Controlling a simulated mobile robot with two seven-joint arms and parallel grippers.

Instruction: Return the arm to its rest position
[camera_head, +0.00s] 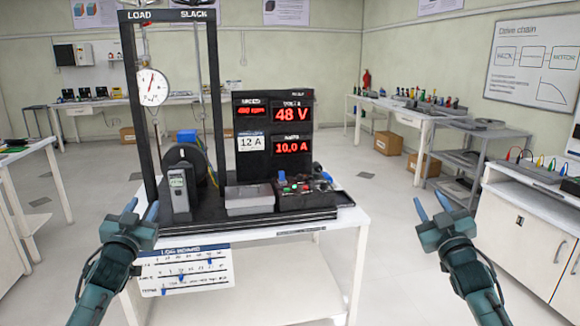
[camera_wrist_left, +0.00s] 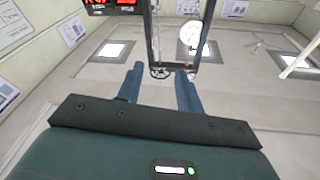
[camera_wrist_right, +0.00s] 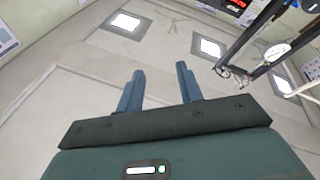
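My left gripper (camera_head: 141,211) is raised in front of the table's left side, with its blue fingers apart and nothing between them. Its spread fingers also show in the left wrist view (camera_wrist_left: 160,88). My right gripper (camera_head: 432,207) is raised over open floor to the right of the table, its fingers apart and empty. Its fingers also show apart in the right wrist view (camera_wrist_right: 159,85). Both grippers are clear of the rig. Both wrist cameras look upward past the fingers toward the ceiling.
A chassis rig (camera_head: 128,95) with a dial gauge (camera_head: 152,87) and red displays (camera_head: 291,114) stands on a white table (camera_head: 345,222). A log board (camera_head: 185,270) hangs at its front. A white cabinet (camera_head: 528,240) stands at right. Floor between table and cabinet is clear.

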